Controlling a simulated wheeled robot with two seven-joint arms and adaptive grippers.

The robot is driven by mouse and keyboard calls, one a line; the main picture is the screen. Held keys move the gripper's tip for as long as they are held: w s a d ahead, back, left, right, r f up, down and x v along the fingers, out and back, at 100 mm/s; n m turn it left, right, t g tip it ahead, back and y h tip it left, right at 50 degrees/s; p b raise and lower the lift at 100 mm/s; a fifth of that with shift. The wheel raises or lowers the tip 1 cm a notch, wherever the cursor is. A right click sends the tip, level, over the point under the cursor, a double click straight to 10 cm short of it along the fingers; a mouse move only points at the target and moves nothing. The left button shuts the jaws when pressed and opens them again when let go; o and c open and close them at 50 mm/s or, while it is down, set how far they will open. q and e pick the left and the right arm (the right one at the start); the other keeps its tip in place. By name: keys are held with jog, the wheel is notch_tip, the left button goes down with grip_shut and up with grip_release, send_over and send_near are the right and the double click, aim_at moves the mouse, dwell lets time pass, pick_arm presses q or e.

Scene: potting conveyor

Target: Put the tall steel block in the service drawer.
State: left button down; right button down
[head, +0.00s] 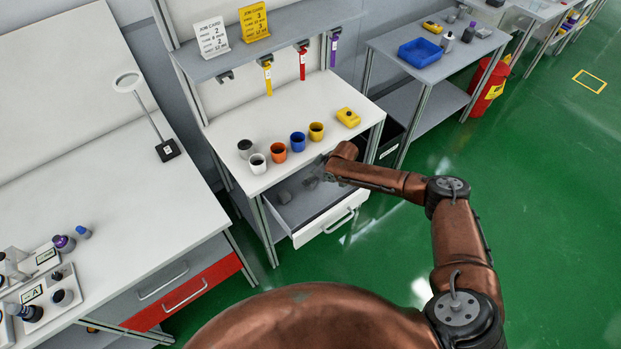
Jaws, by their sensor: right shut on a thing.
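The service drawer (326,228) is open under the white bench, with its white front and handle facing the floor area. My right gripper (318,175) reaches over the drawer's back right part, just in front of the bench edge. It is shut on a small grey thing (310,184), seemingly the tall steel block, partly hidden by the fingers. I cannot tell whether this touches the drawer floor. My left gripper is not in view.
Several cups, including a white cup (257,163) and an orange cup (278,152), stand on the bench (225,135) just behind the drawer. A yellow box (348,117) lies at the right. The drawer's front middle is bare.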

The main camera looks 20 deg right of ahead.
jog(key=c, duration=1.5)
grip_release()
jog(key=p+v, duration=0.1)
jog(key=v, duration=1.1)
jog(key=shift+p, duration=0.35)
